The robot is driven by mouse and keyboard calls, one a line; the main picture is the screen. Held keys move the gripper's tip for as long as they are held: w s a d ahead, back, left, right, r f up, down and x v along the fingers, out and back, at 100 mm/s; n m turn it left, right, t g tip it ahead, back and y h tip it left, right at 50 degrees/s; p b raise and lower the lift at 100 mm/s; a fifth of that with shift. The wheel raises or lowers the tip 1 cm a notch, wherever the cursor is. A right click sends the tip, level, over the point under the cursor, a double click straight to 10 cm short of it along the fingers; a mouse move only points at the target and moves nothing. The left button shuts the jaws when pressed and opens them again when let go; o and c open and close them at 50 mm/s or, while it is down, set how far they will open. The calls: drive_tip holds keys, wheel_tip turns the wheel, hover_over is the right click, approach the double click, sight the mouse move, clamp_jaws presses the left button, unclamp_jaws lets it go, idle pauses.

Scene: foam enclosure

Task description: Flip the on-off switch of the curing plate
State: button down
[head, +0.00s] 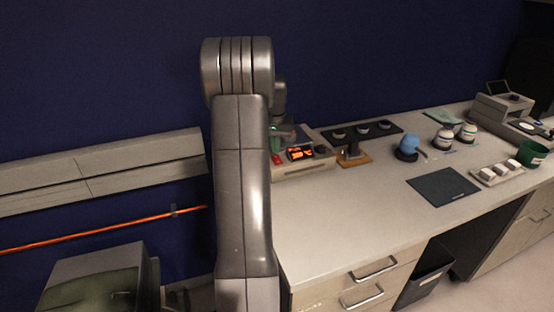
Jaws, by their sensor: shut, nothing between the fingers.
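The curing plate (305,163) is a pale box on the left end of the bench, against the blue wall. Its front panel has a lit orange-red display (300,153), a small red part that looks like the switch (276,159), and a dark knob. I cannot tell the switch's position. My arm stands in front and covers the plate's left side. My gripper (282,131) shows only in part behind the arm, above the plate's left part. It is shut and empty. Its fingertips are largely hidden, and I cannot tell whether they touch the plate.
A dark rack with small dishes (388,132), a blue round bulb (409,144), white jars (444,138), a dark mat (443,187), a white block tray (496,175) and a green cup (533,153) stand to the right. The front bench top is clear.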

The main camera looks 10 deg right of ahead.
drive_tip(key=shift+f+b, duration=0.45)
drive_tip(key=shift+f, duration=0.45)
drive_tip(key=shift+r, duration=0.15)
wheel_tip(320, 180, up, 7)
drive_tip(key=p, duration=0.5)
drive_tip(key=shift+p, duration=0.4)
drive_tip(key=shift+f, duration=0.2)
wheel_tip(320, 180, down, 7)
drive_tip(key=b, duration=0.6)
drive_tip(key=shift+r, duration=0.15)
